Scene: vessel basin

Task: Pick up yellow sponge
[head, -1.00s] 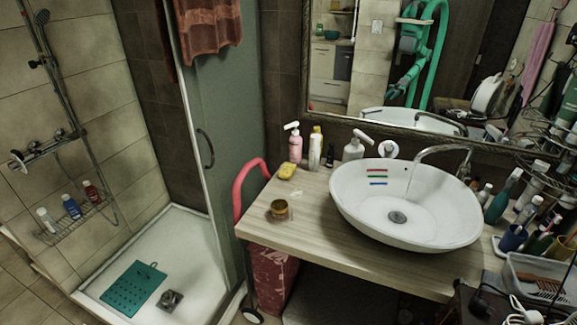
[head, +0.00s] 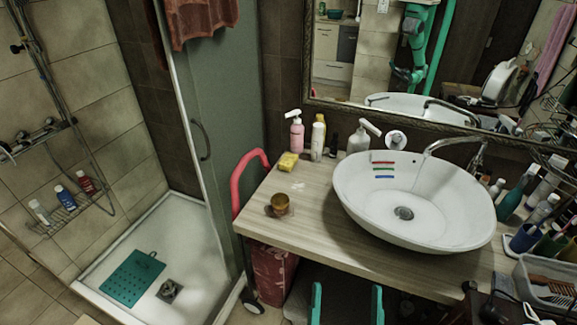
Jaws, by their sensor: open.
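The yellow sponge (head: 288,162) lies on the wooden counter (head: 318,218), near its back left corner. It sits just in front of a pink pump bottle (head: 297,133). My gripper (head: 346,305) shows at the bottom edge of the head view, with two green fingers apart and nothing visible between them. It is in front of the counter's front edge, well short of the sponge and lower in the picture.
A small amber jar (head: 280,203) stands on the counter in front of the sponge. Several bottles stand behind it, including a white pump bottle (head: 359,140). The white basin (head: 415,205) fills the counter's right part. A red-handled trolley (head: 250,175) stands at the left edge.

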